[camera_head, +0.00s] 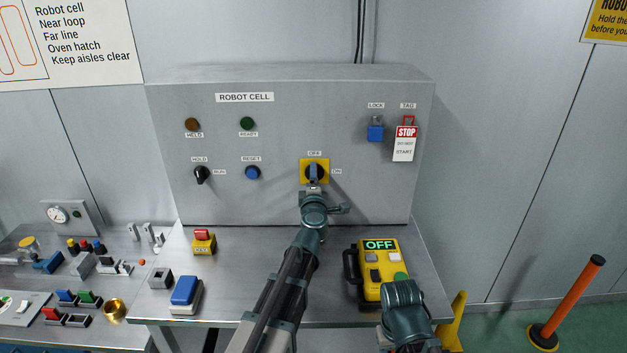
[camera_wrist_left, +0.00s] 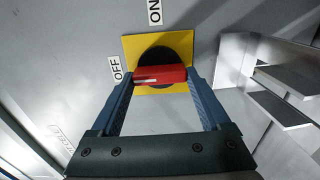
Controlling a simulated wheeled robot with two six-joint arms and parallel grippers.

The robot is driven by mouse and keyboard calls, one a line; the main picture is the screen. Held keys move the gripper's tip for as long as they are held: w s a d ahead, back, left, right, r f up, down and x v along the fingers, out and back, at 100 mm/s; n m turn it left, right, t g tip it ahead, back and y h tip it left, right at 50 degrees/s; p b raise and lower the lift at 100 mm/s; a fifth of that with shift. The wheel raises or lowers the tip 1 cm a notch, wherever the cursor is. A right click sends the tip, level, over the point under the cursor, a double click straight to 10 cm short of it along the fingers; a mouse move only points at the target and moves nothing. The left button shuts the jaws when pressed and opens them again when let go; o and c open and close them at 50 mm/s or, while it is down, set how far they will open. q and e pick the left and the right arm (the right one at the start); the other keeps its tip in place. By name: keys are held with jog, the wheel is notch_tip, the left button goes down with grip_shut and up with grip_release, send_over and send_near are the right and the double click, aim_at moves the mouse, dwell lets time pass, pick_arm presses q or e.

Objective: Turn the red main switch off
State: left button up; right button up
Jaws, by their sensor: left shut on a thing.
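The main switch sits on a yellow plate (camera_head: 325,165) on the grey ROBOT CELL panel, with OFF above it and ON to its right. In the head view my left gripper (camera_head: 314,174) covers the red handle. In the left wrist view the red handle (camera_wrist_left: 160,75) lies between the two blue fingers of the left gripper (camera_wrist_left: 162,82), shut on its ends. The handle lies along the line toward the OFF label (camera_wrist_left: 116,68), across from the ON label (camera_wrist_left: 154,11). My right gripper (camera_head: 405,300) is low at the right; its fingers cannot be made out.
A blue padlock (camera_head: 375,133) and a STOP tag (camera_head: 405,143) hang at the panel's upper right. A black hold knob (camera_head: 202,175) and blue reset button (camera_head: 252,173) are left of the switch. A yellow pendant (camera_head: 382,262) reading OFF lies on the bench by my right arm.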

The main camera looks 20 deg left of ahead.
dwell(0.3)
pick_arm(q)
jog(key=o, duration=1.2)
